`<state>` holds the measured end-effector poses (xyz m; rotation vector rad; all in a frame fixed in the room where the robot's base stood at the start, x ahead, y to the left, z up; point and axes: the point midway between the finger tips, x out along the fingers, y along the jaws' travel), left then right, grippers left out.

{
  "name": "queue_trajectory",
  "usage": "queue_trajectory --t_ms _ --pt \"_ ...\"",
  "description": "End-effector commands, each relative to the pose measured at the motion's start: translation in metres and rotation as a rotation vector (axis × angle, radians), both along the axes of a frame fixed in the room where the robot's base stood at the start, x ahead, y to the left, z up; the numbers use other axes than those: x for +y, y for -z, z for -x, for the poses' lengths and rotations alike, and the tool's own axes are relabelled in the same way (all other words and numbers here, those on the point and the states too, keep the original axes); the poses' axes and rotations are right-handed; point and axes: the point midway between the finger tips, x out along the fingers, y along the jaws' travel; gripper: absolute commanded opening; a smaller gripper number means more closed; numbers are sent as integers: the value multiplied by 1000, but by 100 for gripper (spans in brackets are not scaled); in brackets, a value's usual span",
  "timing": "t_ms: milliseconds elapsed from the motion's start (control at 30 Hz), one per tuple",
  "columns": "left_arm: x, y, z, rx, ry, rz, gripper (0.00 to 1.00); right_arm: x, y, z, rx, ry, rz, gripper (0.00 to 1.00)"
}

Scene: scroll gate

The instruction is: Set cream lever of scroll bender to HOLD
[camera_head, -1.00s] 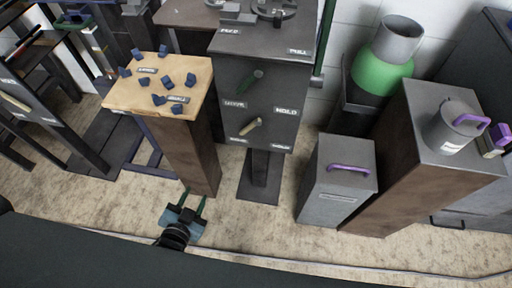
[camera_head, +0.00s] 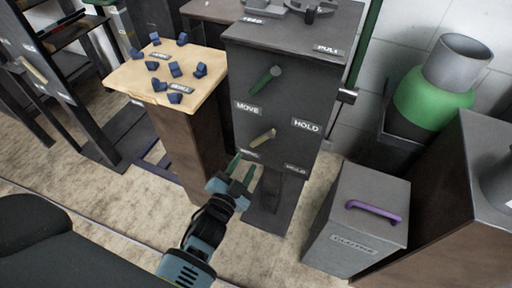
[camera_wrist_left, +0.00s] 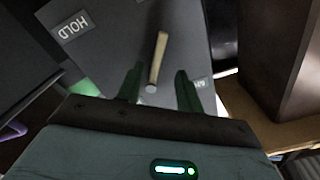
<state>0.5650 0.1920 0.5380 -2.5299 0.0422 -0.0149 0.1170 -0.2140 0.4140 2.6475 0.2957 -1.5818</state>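The scroll bender is a dark grey cabinet (camera_head: 285,95) on a post. Its front carries a cream lever (camera_head: 263,136), below a dark green lever (camera_head: 263,79). The cream lever lies tilted in the head view. Labels MOVE (camera_head: 247,107) and HOLD (camera_head: 307,125) sit left and right between the levers; two smaller labels sit lower. My left gripper (camera_head: 241,170) is open and empty, just below and left of the cream lever. My right gripper is not in view.
A wooden-topped stand (camera_head: 128,75) with several blue blocks is close to the left. A grey box with a purple handle (camera_head: 375,210) stands on the floor at right. A green-banded cylinder (camera_head: 435,95) is behind. Floor is clear in front.

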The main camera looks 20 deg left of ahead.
Motion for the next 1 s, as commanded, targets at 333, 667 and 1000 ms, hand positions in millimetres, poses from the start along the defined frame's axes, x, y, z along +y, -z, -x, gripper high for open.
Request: queue_trajectory --t_ms 333,667,1000 --pt "-2 1 -48 -2 1 -1 36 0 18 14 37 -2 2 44" --pt "-2 1 -73 1 0 0 36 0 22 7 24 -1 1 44" --pt "-2 0 -73 1 1 0 26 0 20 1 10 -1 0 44"
